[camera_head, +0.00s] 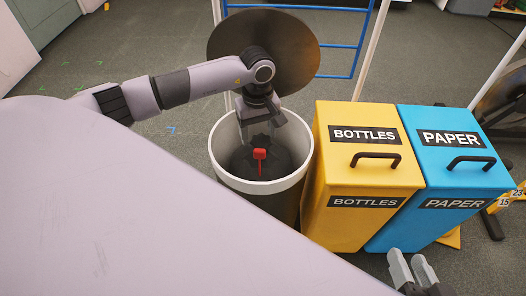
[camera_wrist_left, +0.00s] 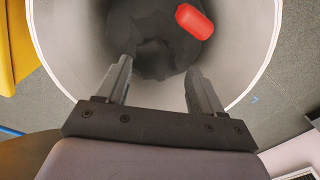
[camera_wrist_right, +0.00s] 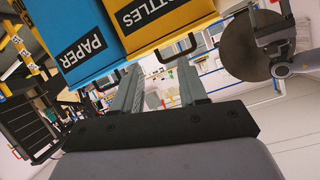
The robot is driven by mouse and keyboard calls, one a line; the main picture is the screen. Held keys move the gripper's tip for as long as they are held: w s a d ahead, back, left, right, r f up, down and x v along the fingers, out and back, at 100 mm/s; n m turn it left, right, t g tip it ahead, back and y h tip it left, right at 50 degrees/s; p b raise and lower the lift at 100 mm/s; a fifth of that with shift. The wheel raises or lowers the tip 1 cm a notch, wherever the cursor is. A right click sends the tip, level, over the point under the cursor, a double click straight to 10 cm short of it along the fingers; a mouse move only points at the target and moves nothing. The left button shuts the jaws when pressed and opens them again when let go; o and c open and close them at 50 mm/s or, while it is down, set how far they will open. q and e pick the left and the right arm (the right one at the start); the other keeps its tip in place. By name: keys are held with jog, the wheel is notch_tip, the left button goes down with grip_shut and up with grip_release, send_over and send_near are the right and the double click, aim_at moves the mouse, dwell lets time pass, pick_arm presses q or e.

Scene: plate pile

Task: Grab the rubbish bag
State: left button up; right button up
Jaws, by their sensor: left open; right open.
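The black rubbish bag (camera_head: 277,158) sits inside a round bin with a white rim (camera_head: 217,169). A red tag (camera_head: 260,158) stands up from the bag. In the left wrist view the dark bag (camera_wrist_left: 158,58) lies down in the bin, with the red tag (camera_wrist_left: 194,21) at upper right. My left gripper (camera_head: 257,125) is open and empty above the bin opening, pointing down, with the bag and tag beyond its fingers (camera_wrist_left: 159,82). My right gripper (camera_head: 413,268) is open and empty at the lower right, away from the bin; its fingers also show in the right wrist view (camera_wrist_right: 160,85).
A yellow BOTTLES bin (camera_head: 340,220) stands right beside the round bin, and a blue PAPER bin (camera_head: 445,185) stands right of that. A dark round disc (camera_head: 295,45) and a blue rack (camera_head: 340,47) are behind. Grey floor is open to the left.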

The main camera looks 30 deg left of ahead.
aim_at(261, 140)
pick_arm(q)
jog(key=f, duration=0.1)
jog(key=f+b, duration=0.1)
jog(key=f, duration=0.1)
jog(key=f+b, duration=0.1)
jog(key=f, duration=0.1)
jog(key=shift+w+d, duration=0.2)
jog(key=shift+d, duration=0.05)
grip_shut()
jog(key=shift+r, duration=0.1)
dwell(0.9)
jog(key=shift+w+r, duration=0.15)
